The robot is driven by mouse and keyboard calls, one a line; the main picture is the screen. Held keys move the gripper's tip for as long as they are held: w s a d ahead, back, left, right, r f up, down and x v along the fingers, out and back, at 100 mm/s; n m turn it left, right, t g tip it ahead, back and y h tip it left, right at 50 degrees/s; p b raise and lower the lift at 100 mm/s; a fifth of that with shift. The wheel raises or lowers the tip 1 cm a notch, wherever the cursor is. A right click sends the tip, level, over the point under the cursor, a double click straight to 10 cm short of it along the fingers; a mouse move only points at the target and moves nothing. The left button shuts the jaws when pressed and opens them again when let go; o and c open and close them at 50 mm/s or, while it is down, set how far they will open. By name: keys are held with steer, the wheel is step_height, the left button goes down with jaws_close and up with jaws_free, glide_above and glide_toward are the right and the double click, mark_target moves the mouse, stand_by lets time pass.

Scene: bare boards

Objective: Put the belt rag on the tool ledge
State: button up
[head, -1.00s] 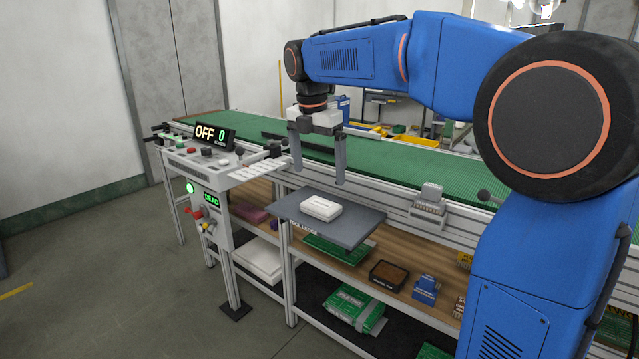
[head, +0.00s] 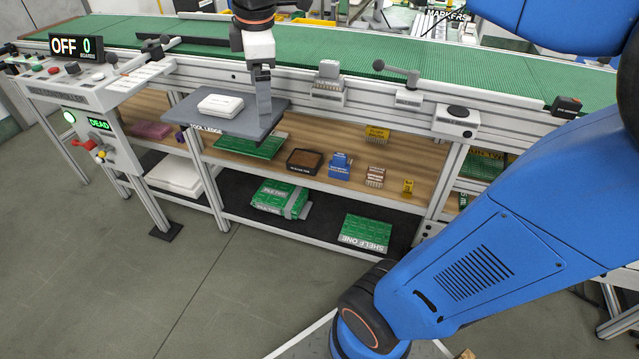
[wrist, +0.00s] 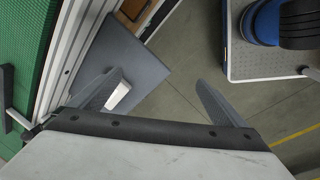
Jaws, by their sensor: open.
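The tool ledge (head: 185,118) is a flat grey plate on the front of the conveyor frame, with its label below the front edge. A white rounded block (head: 221,105) lies on it; I cannot tell what it is. A crumpled purple-pink item (head: 150,131) on the wooden shelf at left looks like cloth and may be the belt rag; no label shows. In the wrist view my gripper (wrist: 160,92) is open and empty, with the ledge (wrist: 140,60) and part of the white block (wrist: 119,96) behind one finger.
The green conveyor belt (head: 330,55) runs behind the ledge. A control panel (head: 75,95) reading OFF stands at left. Shelves below hold a brown tray (head: 304,161), a blue box (head: 340,166) and green packs (head: 280,197). Grey floor in front is clear.

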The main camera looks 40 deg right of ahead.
steer(key=s+d+f+m+t, duration=0.2)
steer(key=s+d+f+m, duration=0.1)
steer(key=s+f+m, duration=1.1)
steer(key=shift+s+f, duration=0.35)
steer(key=shift+s, duration=1.2)
